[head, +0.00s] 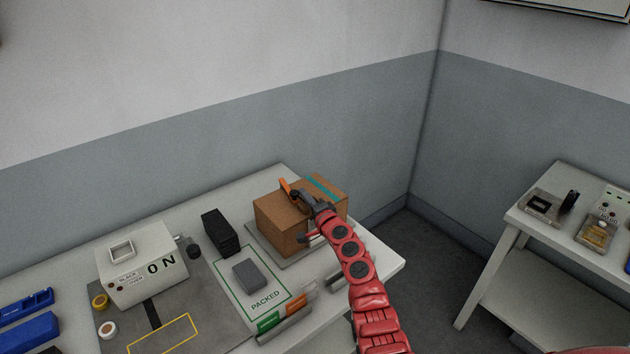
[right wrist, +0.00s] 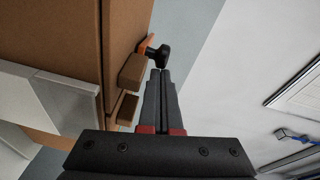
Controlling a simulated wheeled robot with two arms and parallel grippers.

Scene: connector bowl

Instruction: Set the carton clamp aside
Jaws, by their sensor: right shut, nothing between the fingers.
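The brown carton (head: 280,225) stands on a grey plate at the table's far right, with a teal stripe on its top. The carton clamp (head: 287,188), orange and dark, shows at the carton's upper edge. My right gripper (head: 318,206) is beside the carton's top, close to the clamp. In the right wrist view the gripper's fingers (right wrist: 161,75) are shut and empty, their tips near the black knob of the orange clamp (right wrist: 144,47). The carton (right wrist: 75,35) fills the left of that view. Whether the tips touch the clamp I cannot tell. My left gripper is not in view.
A black box (head: 220,232) and a grey block (head: 249,275) on the PACKED mat (head: 272,303) are left of the carton. A white machine (head: 143,268) stands further left. A side table (head: 520,215) with small trays is at right, across a floor gap.

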